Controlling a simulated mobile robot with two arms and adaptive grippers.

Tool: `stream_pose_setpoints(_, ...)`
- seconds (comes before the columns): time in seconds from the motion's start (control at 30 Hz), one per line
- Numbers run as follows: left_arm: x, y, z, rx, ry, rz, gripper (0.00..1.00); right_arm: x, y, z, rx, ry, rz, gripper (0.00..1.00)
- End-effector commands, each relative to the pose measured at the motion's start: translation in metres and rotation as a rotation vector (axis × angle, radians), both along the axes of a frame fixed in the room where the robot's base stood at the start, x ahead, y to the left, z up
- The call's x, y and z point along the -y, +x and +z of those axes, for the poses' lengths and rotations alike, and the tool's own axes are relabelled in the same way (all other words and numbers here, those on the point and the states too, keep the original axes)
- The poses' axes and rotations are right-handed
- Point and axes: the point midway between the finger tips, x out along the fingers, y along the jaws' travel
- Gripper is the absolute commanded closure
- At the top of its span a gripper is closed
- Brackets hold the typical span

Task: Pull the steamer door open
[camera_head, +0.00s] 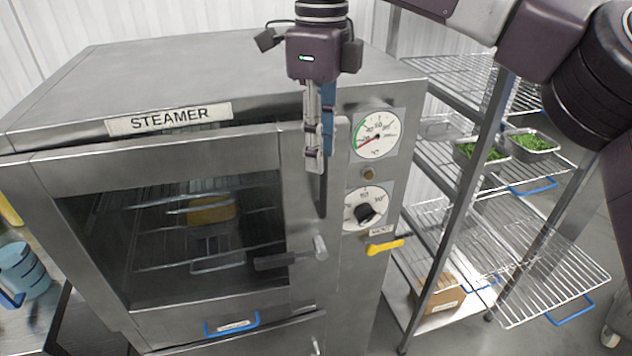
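The steel steamer (230,72) fills the left and middle of the head view. Its windowed door (165,165) stands slightly ajar, with a dark gap along the top and right edges. A lever handle (275,261) sits at the door's right side. My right gripper (316,165) points down at the door's upper right edge, above the handle and left of the dials. Its fingers look close together from this side; whether they touch the door or pinch anything is unclear. My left gripper is out of view.
A gauge (377,135) and a knob (365,209) are on the steamer's right panel. A wire rack (470,215) with trays of greens (531,143) stands at the right. A blue pitcher (22,270) stands at the far left.

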Motion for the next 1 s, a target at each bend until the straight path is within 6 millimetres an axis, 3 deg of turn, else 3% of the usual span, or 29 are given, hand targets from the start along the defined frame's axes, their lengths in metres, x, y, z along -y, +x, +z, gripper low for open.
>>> stream_pose_setpoints(0.4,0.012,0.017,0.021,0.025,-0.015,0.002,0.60,0.001,-0.001,-0.059,-0.003,0.000,0.001,0.73)
stream_pose_setpoints(0.77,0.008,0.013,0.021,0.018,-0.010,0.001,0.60,0.000,0.000,-0.068,-0.002,0.002,0.001,0.73)
stream_pose_setpoints(1.0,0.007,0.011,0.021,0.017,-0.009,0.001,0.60,0.000,0.000,-0.068,-0.002,0.002,0.001,0.97)
